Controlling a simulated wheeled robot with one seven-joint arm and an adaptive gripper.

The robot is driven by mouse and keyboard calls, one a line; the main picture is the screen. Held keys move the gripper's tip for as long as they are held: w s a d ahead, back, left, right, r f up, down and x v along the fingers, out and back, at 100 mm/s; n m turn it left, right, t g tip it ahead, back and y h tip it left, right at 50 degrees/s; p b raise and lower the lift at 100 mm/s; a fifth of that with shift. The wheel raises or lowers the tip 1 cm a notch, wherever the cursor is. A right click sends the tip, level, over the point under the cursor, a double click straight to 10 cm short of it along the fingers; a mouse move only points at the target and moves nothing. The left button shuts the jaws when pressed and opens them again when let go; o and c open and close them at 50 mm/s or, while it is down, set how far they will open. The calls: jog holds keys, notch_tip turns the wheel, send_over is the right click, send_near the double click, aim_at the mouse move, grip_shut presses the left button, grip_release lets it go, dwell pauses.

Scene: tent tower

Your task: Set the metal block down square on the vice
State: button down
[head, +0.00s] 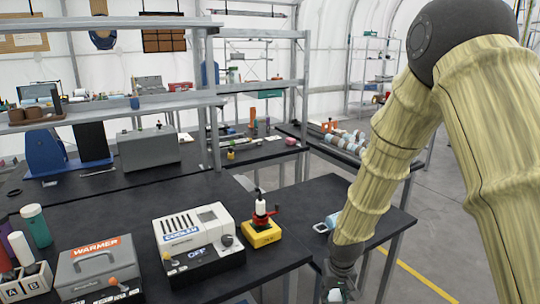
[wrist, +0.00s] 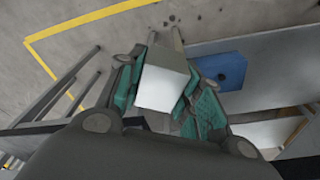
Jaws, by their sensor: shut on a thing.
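My gripper (wrist: 160,85) shows in the wrist view with its green-padded fingers on both sides of the pale grey metal block (wrist: 163,82). It is shut on the block, and the block hangs clear of any surface I can make out. In the head view my gripper (head: 335,293) is at the bottom edge, beside and below the right-hand table, and is partly cut off. I cannot clearly identify the vice. A light blue item (head: 329,222) on that table, partly behind my arm, may be it.
The dark right-hand table (head: 290,205) has free room. A yellow-based device with a red part (head: 262,230), a cooler box (head: 198,240) and a warmer box (head: 97,268) stand to the left. In the wrist view, a blue plate (wrist: 220,70) lies beside the gripper.

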jog(key=s+f, duration=0.6)
jog(key=f, duration=0.2)
jog(key=shift+s+a, duration=0.2)
jog(key=shift+a, duration=0.1)
